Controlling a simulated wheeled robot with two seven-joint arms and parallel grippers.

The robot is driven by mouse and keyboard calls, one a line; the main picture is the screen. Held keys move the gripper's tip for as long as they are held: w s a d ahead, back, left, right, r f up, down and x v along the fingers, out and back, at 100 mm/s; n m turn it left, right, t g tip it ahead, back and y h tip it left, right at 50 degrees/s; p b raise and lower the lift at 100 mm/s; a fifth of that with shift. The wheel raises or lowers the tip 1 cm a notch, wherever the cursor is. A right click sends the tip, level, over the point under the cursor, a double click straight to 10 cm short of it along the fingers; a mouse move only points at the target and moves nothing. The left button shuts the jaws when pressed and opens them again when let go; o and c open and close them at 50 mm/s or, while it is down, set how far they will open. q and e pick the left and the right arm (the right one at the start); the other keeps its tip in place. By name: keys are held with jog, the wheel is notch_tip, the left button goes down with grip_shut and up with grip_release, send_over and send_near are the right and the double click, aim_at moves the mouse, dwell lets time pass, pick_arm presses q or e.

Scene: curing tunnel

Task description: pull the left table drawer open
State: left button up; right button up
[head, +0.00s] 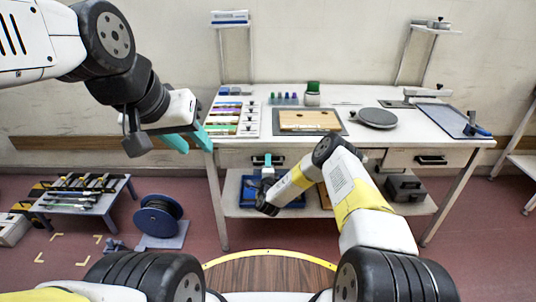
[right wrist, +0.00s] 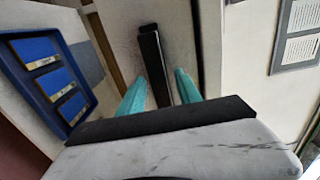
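The left table drawer (head: 235,158) has a pale front under the left part of the white worktable. It looks closed, in line with the table's front. In the right wrist view its black bar handle (right wrist: 153,60) stands between the two teal fingers of my right gripper (right wrist: 162,88). The fingers are apart, one on each side of the bar; I cannot tell if they touch it. In the head view my right gripper (head: 266,161) is at the drawer front, and my forearm hides part of the front. My left gripper (head: 190,140) is open and empty, left of the table's corner.
The right drawer (head: 400,159) has a dark handle and looks closed. The tabletop holds a wooden board (head: 310,120), a grey disc (head: 376,118) and a blue-edged tray (head: 450,120). The lower shelf holds a blue bin (head: 247,195). A cable spool (head: 160,218) stands on the floor left.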

grip_shut()
dwell(1.2)
